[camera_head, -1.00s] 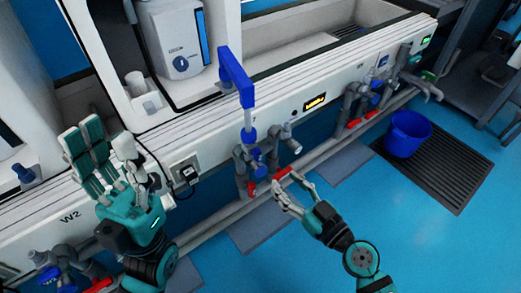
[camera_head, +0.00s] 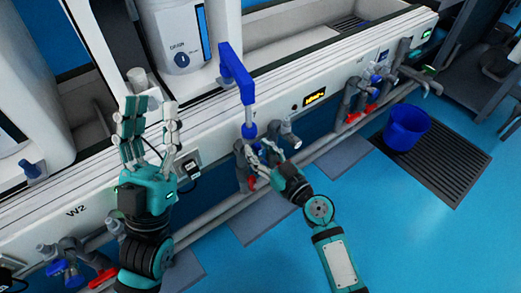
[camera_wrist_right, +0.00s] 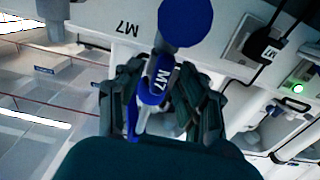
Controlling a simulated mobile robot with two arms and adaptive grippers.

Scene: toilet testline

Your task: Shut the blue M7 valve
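In the head view my right gripper (camera_head: 262,150) is at the pipework below the blue upright spout (camera_head: 238,75) and hides most of the handle. My left gripper (camera_head: 150,112) is open and empty, raised in front of the bench at the left.
A blue bucket (camera_head: 406,130) stands on a dark floor grate (camera_head: 440,160) at the right. More valves with red handles (camera_head: 353,117) sit along the bench front. A blue valve (camera_head: 65,268) is at the lower left. The blue floor in front is mostly clear.

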